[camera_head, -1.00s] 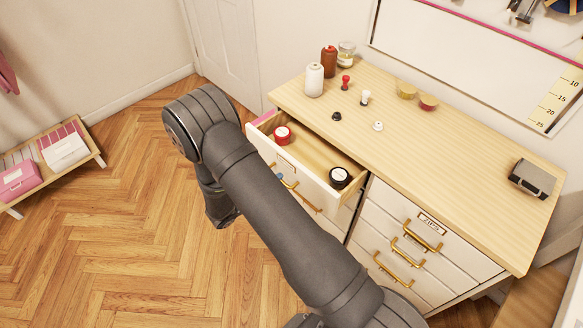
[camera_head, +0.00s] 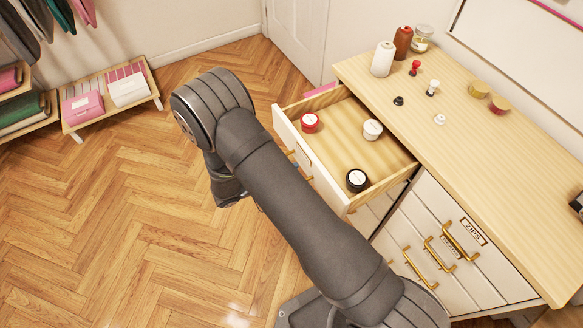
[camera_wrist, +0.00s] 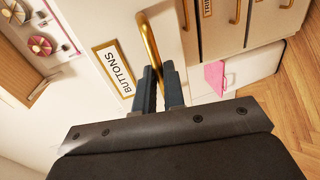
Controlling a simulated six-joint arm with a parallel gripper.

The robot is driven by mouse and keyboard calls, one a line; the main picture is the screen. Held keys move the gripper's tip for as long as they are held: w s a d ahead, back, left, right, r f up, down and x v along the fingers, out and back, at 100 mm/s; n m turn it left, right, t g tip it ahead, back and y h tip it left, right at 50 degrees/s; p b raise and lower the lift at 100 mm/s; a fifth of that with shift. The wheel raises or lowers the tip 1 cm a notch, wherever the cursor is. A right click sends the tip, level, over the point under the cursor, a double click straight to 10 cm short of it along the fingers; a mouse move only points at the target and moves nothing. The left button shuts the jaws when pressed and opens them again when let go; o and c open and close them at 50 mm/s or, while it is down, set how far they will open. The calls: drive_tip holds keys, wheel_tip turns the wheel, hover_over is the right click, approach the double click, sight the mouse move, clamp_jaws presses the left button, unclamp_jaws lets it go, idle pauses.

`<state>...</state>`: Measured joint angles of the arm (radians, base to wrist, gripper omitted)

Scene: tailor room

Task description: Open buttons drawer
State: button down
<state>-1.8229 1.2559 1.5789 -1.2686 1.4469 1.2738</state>
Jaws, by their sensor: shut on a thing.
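The buttons drawer (camera_head: 350,145) is pulled well out of the wooden-topped cabinet, at the top left of its front. Inside are a red round container (camera_head: 310,122), a white one (camera_head: 373,129) and a black one (camera_head: 357,180). In the wrist view, the label BUTTONS (camera_wrist: 115,74) shows on the drawer's white front, beside a brass handle (camera_wrist: 150,45). My gripper (camera_wrist: 160,75) is shut on that handle. In the head view my arm hides part of the drawer front, and the fingertips are not clearly visible.
The cabinet top (camera_head: 470,150) holds spools, jars and small items. The ZIPS drawer (camera_head: 455,235) and others beside it are shut. Left of my arm is clear wooden floor (camera_head: 110,220). A low shelf with boxes (camera_head: 110,95) stands by the far wall.

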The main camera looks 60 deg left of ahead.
drive_tip(key=c, duration=1.5)
unclamp_jaws()
drive_tip(key=shift+s, duration=0.1)
drive_tip(key=v, duration=1.7)
drive_tip(key=shift+s, duration=0.1)
drive_tip(key=x, duration=1.7)
drive_tip(key=shift+w, duration=0.25)
drive_tip(key=v, duration=1.7)
drive_tip(key=shift+s, duration=0.25)
